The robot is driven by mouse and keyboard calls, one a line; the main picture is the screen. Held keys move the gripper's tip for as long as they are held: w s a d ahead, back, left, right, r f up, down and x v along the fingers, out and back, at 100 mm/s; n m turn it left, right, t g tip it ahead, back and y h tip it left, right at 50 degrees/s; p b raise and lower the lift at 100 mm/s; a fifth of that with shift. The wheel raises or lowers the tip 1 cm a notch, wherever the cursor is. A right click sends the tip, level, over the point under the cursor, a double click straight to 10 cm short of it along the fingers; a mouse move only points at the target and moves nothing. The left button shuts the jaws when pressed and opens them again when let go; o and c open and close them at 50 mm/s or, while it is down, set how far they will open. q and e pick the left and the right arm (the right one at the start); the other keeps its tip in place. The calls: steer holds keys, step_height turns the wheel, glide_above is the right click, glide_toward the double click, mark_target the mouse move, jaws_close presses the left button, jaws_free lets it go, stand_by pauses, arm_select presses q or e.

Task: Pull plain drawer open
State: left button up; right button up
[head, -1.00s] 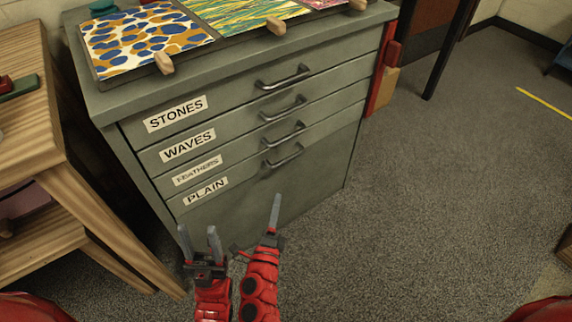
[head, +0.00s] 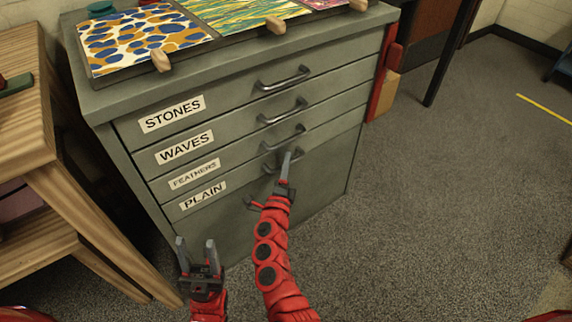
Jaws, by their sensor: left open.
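The grey cabinet's lowest labelled drawer, the plain drawer (head: 240,181), is shut, its front level with the drawers above. Its white label (head: 203,195) reads PLAIN. Its metal handle (head: 298,157) is partly hidden behind my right gripper (head: 286,158). My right gripper's fingers are seen edge-on, overlapping the handle in the head view. I cannot tell whether they touch it or how far apart they are. My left gripper (head: 196,246) is open and empty, low in front of the cabinet's lower left side.
The stones (head: 225,100), waves (head: 232,133) and feathers (head: 235,160) drawers above are shut. Patterned sheets (head: 145,38) lie on top with wooden clips. A wooden table (head: 35,140) stands close on the left.

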jaws_close()
stand_by(1.4)
